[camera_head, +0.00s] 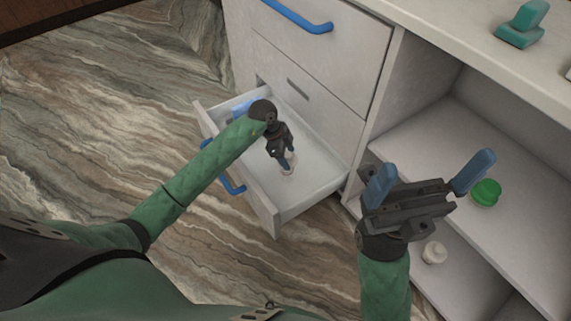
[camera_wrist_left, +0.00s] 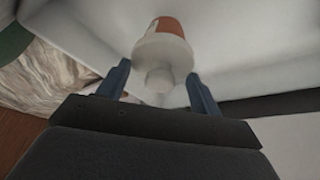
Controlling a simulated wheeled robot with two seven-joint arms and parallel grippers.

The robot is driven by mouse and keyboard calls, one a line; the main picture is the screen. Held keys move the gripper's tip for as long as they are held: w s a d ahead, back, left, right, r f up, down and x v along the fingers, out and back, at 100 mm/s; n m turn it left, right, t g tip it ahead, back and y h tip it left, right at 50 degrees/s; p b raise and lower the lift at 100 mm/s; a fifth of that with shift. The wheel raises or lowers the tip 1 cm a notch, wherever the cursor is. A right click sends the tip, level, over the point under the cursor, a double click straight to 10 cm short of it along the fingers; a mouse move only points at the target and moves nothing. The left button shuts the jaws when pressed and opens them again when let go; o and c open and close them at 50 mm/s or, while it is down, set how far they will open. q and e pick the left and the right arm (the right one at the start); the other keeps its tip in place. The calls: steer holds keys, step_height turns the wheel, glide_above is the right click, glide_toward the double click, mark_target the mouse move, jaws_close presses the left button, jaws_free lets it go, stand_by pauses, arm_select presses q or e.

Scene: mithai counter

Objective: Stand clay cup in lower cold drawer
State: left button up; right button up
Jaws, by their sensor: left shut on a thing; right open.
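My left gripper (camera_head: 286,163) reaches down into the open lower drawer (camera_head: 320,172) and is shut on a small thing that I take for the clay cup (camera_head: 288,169). In the left wrist view the cup (camera_wrist_left: 165,48) shows white and orange-red between the blue fingertips (camera_wrist_left: 158,72), with a pale round end towards the camera. It is low over the drawer's white floor; whether it touches it I cannot tell. My right gripper (camera_head: 430,174) is open and empty, in front of the shelves to the right of the drawer.
A blue object (camera_head: 243,108) lies in the drawer's far left corner. Closed drawers with a blue handle (camera_head: 300,18) stand above. A green-topped container (camera_head: 486,192) and a small white item (camera_head: 434,252) are on the shelves. A teal object (camera_head: 523,24) stands on the counter.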

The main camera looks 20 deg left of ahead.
arm_select(q)
steer(key=shift+a+f, duration=0.3)
step_height(320, 180, down, 4)
steer(key=shift+r+b, duration=0.1)
steer(key=shift+b, duration=0.9)
steer(key=o, duration=1.4)
steer(key=shift+c, duration=0.2)
steer(key=p+v, duration=0.3)
steer(key=v, duration=0.9)
steer(key=shift+p, duration=0.4)
